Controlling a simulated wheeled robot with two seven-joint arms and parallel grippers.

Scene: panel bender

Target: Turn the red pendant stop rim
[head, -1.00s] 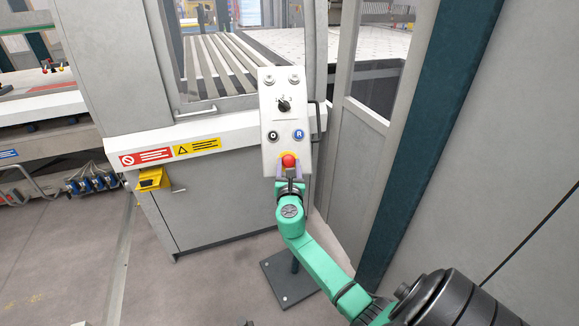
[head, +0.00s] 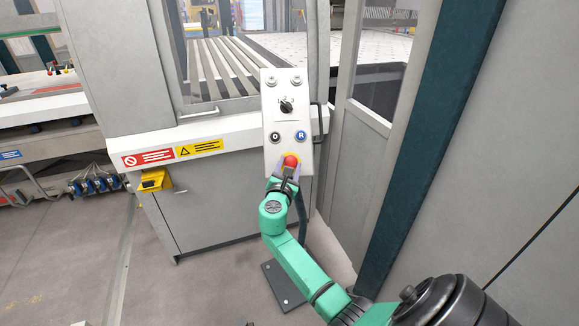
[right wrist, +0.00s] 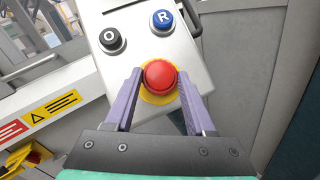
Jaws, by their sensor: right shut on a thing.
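The red pendant stop (head: 290,160) is a round red button on a yellow disc, low on the grey pendant panel (head: 276,122). It also shows in the right wrist view (right wrist: 160,76), between the two purple fingers of my right gripper (right wrist: 158,88). In the head view my right gripper (head: 285,172) reaches the stop from below. Its fingers are shut on the stop's rim, one on each side, and the hand is tilted relative to the panel. My left gripper is not in view.
Above the stop on the panel are a black O button (head: 275,136), a blue R button (head: 300,135) and a black selector knob (head: 287,106). The machine cabinet (head: 215,205) stands behind, and a grey wall (head: 490,130) is on the right.

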